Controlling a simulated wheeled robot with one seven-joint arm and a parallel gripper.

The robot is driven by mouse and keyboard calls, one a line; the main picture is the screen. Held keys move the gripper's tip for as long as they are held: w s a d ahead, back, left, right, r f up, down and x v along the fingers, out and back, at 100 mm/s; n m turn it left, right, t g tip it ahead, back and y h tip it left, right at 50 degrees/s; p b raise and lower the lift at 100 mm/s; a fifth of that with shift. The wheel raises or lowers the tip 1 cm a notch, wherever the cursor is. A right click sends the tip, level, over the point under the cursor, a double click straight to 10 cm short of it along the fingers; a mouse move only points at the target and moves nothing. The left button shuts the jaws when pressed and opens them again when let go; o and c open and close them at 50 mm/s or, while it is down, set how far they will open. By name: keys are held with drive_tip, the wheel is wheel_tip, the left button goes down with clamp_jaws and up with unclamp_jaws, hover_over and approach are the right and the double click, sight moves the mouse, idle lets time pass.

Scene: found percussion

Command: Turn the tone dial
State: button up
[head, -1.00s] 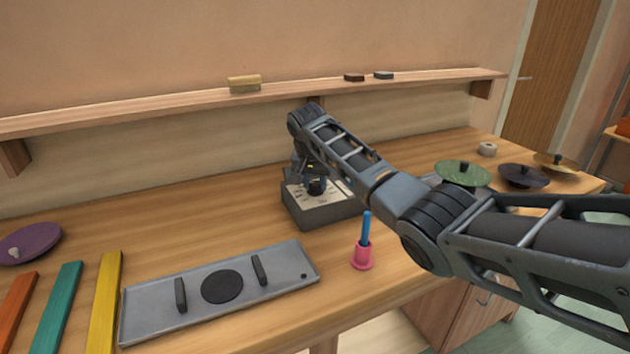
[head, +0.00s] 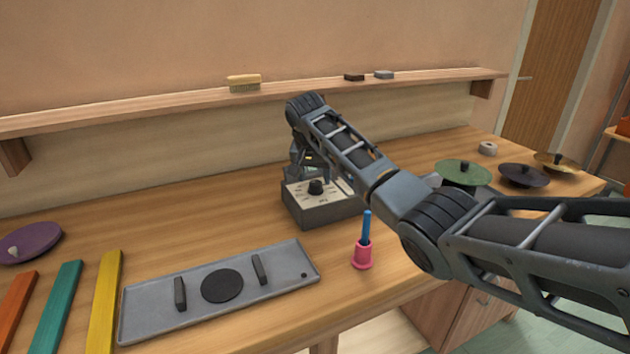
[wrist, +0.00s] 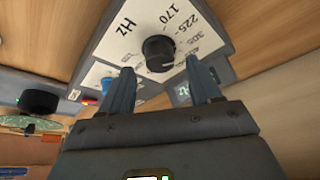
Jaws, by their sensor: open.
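The tone dial (head: 316,187) is a black round knob on the pale top face of a dark grey box (head: 318,215) standing on the workbench. In the wrist view the dial (wrist: 159,52) sits in a white scale plate (wrist: 196,32) printed with Hz, 170, 225 and other numbers. My gripper (wrist: 160,75) is open and empty. Its two fingers lie to either side of the dial's near edge in that view, apart from the knob. In the head view my gripper is mostly hidden behind my arm, above and behind the box.
A pink cup (head: 362,255) with a blue stick stands right of a grey tray (head: 135,320). Coloured bars, including a yellow one (head: 105,300), lie at left. Green (head: 462,172) and dark discs (head: 522,175) stand at right. A shelf (head: 150,106) runs along the wall.

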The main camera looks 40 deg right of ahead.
drive_tip(key=shift+b+v, duration=0.3)
drive_tip(key=shift+v, duration=2.3)
drive_tip(key=shift+w+d+f+n+t+y+b, duration=0.3)
drive_tip(key=shift+d+f+n+y+b, duration=0.2)
drive_tip(key=shift+f+n+b, duration=0.9)
drive_tip(key=shift+w+d+f+n+t+y+b, duration=0.25)
drive_tip(key=shift+d+f+n+y+b, duration=0.25)
drive_tip(key=shift+f+n+b, duration=0.9)
drive_tip(key=shift+w+d+f+n+t+y+b, duration=0.2)
drive_tip(key=shift+d+f+n+t+y+b, duration=0.45)
drive_tip(key=shift+n+b, duration=1.25)
drive_tip(key=shift+a+f+g, duration=0.15)
drive_tip(key=shift+a+g, duration=0.1)
drive_tip(key=shift+g, duration=0.05)
drive_tip(key=shift+c, duration=0.4)
drive_tip(key=c, duration=0.9)
